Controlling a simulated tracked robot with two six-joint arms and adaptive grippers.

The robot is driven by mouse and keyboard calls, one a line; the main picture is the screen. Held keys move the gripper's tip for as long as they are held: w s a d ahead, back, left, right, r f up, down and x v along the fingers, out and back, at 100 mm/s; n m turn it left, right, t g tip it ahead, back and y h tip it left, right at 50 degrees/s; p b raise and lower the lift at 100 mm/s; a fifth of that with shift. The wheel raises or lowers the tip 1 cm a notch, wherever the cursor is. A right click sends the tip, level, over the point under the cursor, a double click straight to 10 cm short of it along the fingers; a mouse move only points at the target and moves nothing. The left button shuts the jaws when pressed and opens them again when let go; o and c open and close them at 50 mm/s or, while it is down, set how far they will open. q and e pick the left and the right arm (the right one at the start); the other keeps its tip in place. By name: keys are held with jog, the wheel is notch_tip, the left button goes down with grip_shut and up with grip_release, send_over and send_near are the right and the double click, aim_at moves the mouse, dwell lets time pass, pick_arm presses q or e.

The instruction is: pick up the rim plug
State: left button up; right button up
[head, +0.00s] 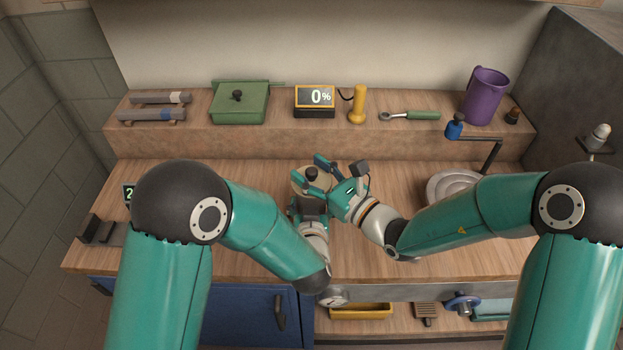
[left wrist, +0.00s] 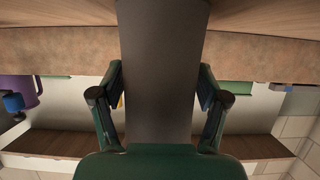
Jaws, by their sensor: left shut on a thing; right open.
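A dark piece with a rounded knob top, which I take for the rim plug (head: 311,173), stands at the middle of the worktop in the head view. In the left wrist view a dark grey body, apparently the same plug (left wrist: 160,75), fills the space between the two fingers. My left gripper (head: 310,188) is shut on it; its wrist view shows the fingers (left wrist: 160,105) on either side. My right gripper (head: 326,176) is open, close beside the left one on its right, its fingers pointing left. The grippers hide the plug's lower part in the head view.
A pale round thing (head: 298,177) shows partly behind the grippers. A metal basin (head: 452,187) is to the right.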

aim_at(311, 171)
pick_arm(q)
jog(key=shift+s+f, duration=0.15)
jog(key=shift+f, duration=0.25)
pick_arm(e)
grip_shut()
jog(key=shift+r, duration=0.1)
notch_tip(311, 171, up, 10)
jog(key=shift+f, duration=0.1)
dwell(0.4)
jog(key=s+r, duration=0.4)
jog(key=s, duration=0.3)
jog(key=shift+a, duration=0.4)
dwell(0.5)
